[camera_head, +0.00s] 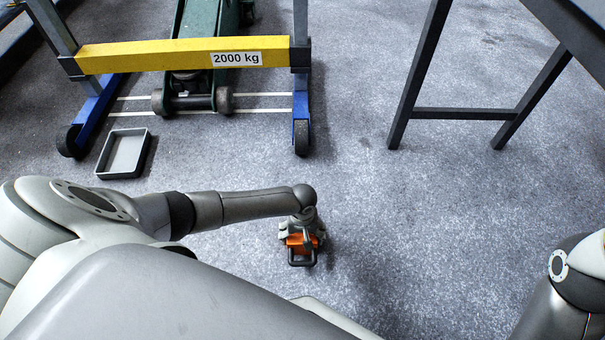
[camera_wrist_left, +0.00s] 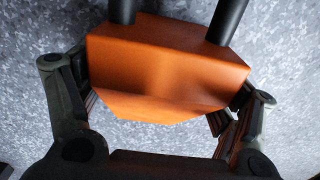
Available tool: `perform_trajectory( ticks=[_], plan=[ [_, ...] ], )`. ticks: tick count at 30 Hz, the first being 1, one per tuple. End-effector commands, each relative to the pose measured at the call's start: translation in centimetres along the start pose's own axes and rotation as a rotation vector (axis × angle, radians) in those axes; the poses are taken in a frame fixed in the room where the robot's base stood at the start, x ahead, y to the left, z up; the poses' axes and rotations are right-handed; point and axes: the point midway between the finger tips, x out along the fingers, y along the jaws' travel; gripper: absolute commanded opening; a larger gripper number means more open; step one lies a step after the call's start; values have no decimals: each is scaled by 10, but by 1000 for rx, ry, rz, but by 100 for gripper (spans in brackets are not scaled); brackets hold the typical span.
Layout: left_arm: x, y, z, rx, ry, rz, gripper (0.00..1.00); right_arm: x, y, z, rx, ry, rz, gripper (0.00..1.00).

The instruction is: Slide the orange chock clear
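The orange chock (camera_head: 296,243) is at the lower middle of the head view, with a black loop handle at its near side. My left gripper (camera_head: 303,230) reaches down over it from above. In the left wrist view the chock (camera_wrist_left: 165,75) fills the space between the two fingers, and the pads lie against its left and right sides. The gripper looks shut on it. Two black bars run from the chock to the top of that view. Whether the chock touches the floor I cannot tell. My right gripper is not in view.
A yellow beam marked 2000 kg (camera_head: 150,55) spans a blue wheeled frame (camera_head: 301,118) over a green trolley jack (camera_head: 200,22). A grey tray (camera_head: 124,153) lies on the floor at left. A dark table leg (camera_head: 415,80) stands at right. Carpet between is clear.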

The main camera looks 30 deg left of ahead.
Motion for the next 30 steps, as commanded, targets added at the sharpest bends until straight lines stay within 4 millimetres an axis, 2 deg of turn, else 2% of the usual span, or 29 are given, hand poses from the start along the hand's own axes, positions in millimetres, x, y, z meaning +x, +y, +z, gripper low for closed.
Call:
perform_trajectory(
  ticks=[2,13,17,23,30],
  plan=[
    [0,0,0,0,0,1,100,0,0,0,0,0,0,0],
    [-1,1,-1,-1,2,2,100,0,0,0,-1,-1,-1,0],
    [-7,1,-2,-1,2,4,100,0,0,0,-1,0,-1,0],
    [-34,1,-2,0,4,5,100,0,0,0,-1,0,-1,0],
    [-80,1,-1,0,3,4,100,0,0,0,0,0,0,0]
  ],
)
